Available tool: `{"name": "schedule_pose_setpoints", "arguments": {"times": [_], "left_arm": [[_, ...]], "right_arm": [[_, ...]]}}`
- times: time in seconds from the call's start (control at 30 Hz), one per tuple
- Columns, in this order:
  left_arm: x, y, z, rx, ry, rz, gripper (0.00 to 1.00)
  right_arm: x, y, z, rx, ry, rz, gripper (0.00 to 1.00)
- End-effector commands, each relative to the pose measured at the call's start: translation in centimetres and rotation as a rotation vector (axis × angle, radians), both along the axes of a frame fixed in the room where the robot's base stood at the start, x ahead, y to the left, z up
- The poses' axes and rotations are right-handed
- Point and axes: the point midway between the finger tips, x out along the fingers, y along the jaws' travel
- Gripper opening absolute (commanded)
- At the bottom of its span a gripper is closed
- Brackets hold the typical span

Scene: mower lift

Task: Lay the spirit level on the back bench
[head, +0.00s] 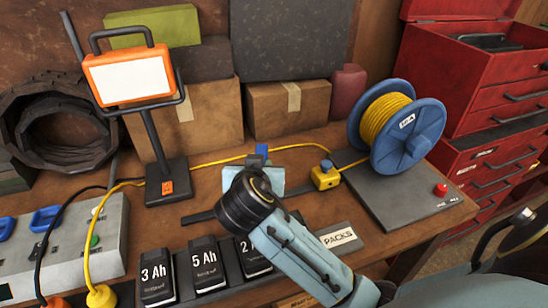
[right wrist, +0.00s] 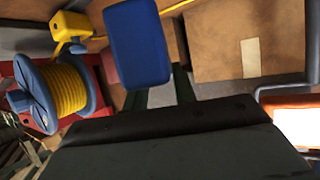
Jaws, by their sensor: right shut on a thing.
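My right gripper (head: 262,165) reaches over the middle of the bench (head: 215,185) from the lower right. It is shut on a blue block-shaped thing (right wrist: 137,42), which hides the fingertips in the right wrist view. Its blue top also shows in the head view (head: 262,150). I cannot tell whether this is the spirit level or one end of it. A thin dark bar (head: 199,217) shows left of my wrist, partly hidden by it. I cannot tell what it is. My left gripper is not in view.
A work lamp (head: 130,77) stands left of the gripper. A yellow cable (head: 215,161) runs behind it to a yellow box (head: 325,177) and the cable reel (head: 405,130). Battery packs (head: 156,276) sit in front. Cardboard boxes (head: 290,106) line the back.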

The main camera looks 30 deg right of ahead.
Motion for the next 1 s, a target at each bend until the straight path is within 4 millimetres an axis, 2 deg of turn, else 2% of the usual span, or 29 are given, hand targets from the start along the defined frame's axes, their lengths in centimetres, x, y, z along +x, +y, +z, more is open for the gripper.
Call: {"name": "schedule_pose_setpoints", "arguments": {"times": [0.03, 0.1, 0.23, 0.37, 0.53, 1.0], "left_arm": [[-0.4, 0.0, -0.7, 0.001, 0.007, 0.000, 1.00], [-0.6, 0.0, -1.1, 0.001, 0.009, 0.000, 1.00], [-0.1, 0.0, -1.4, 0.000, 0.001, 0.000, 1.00], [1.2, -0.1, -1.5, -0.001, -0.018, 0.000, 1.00], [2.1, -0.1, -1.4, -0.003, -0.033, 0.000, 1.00], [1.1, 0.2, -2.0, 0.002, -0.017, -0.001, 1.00]], "right_arm": [[0.0, -2.6, -0.1, -0.002, -0.005, -0.096, 0.00], [-0.4, -5.4, 0.0, 0.001, -0.006, -0.212, 0.00], [-1.0, -8.7, 0.3, 0.004, -0.007, -0.354, 0.00], [-0.4, -10.0, 0.5, 0.003, -0.007, -0.406, 0.00], [3.3, -11.0, 0.6, 0.002, -0.007, -0.409, 0.00], [13.3, -13.3, 0.6, 0.003, -0.004, -0.407, 0.00]]}}
